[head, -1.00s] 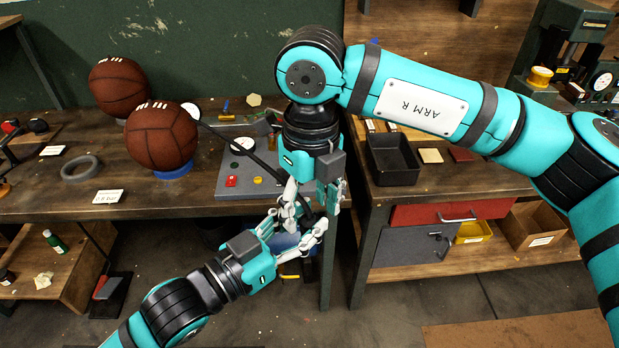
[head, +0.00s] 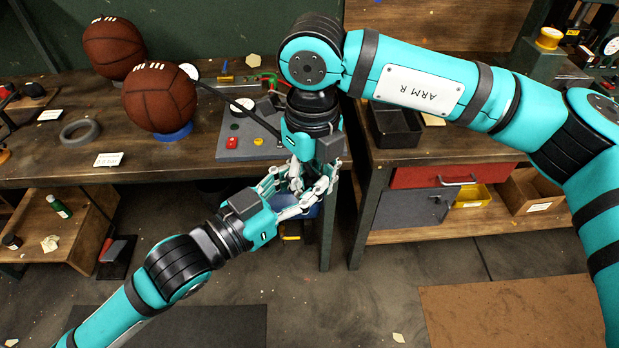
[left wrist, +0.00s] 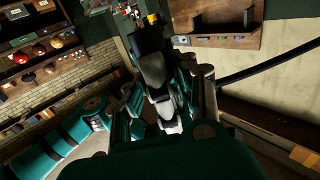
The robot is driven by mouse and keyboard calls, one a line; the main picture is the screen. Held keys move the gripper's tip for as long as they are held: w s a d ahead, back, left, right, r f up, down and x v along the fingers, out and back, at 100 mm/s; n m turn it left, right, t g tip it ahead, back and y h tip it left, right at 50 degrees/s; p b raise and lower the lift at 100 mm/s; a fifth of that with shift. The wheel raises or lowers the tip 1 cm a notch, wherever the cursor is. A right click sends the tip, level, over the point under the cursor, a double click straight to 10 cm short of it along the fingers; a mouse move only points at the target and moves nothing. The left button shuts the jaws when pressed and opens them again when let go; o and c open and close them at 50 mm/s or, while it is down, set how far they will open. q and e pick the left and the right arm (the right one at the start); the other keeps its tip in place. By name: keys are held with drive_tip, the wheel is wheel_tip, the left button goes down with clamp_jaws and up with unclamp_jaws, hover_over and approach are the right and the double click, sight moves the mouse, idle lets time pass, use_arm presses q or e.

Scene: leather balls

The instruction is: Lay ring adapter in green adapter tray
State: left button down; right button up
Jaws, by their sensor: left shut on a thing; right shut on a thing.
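My left gripper (head: 298,200) and my right gripper (head: 318,178) meet in front of the left bench, their fingers interleaved. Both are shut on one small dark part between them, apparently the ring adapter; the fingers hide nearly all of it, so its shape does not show. In the left wrist view my left gripper (left wrist: 172,112) shows fingers crowded close together, dark and blurred. I cannot make out a green adapter tray in either view.
The left bench holds two leather balls (head: 158,98) (head: 114,47), a grey ring (head: 80,132) and a grey panel (head: 232,146) with a dial. A dark rod runs toward my right gripper. A black bin (head: 393,127) stands on the right bench. The floor in front is mostly clear.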

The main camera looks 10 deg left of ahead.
use_arm(q)
drive_tip(key=c, duration=1)
unclamp_jaws()
drive_tip(key=shift+f, duration=0.1)
